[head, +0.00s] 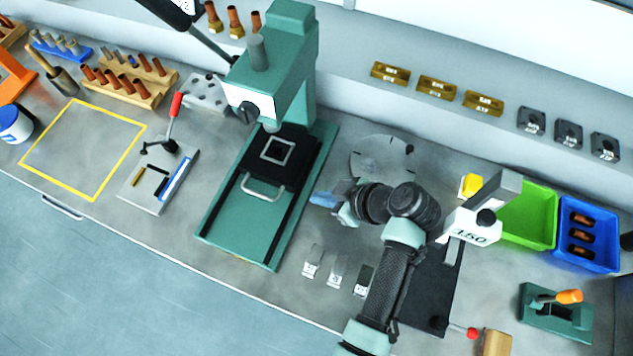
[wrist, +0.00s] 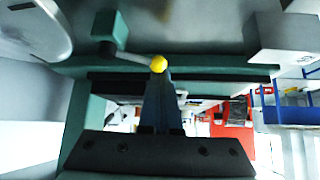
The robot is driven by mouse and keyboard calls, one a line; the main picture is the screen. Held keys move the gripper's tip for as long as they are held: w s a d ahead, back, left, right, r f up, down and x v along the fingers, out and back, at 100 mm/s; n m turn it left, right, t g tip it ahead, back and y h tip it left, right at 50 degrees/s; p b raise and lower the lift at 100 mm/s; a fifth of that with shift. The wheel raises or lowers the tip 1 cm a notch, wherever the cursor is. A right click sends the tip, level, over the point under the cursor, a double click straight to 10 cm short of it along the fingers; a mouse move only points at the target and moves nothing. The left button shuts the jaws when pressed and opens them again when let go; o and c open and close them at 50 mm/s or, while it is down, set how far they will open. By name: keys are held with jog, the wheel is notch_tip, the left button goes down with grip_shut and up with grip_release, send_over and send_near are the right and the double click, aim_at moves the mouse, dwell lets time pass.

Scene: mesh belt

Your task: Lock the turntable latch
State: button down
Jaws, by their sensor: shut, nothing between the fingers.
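The turntable (head: 375,150) is a flat grey disc on the bench, right of the green press; its edge also shows at the left of the wrist view (wrist: 38,28). In the wrist view a lever with a yellow ball knob (wrist: 159,64) extends from a small green block (wrist: 108,25); this looks like the latch. I cannot make it out in the head view, where my arm covers part of that area. My gripper (head: 322,200) is shut and empty, pointing left beside the press. In the wrist view its fingertips (wrist: 160,77) appear right at the knob; contact is unclear.
The green press (head: 232,215) stands just left of my gripper. Small metal blocks (head: 337,270) lie in front. A green bin (head: 530,215) and a blue bin (head: 590,220) stand at right. A yellow-outlined bench area (head: 85,150) at left is clear.

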jog(key=shift+s+d+b, duration=0.3)
jog(key=shift+s+d, duration=0.4)
jog(key=shift+d, duration=0.1)
jog(key=shift+s, duration=0.15)
jog(key=shift+s+d+p, duration=0.1)
jog(key=shift+s+p, duration=0.25)
jog(key=shift+s, duration=0.3)
notch_tip(320, 180, up, 10)
jog(key=b, duration=0.1)
dwell(0.7)
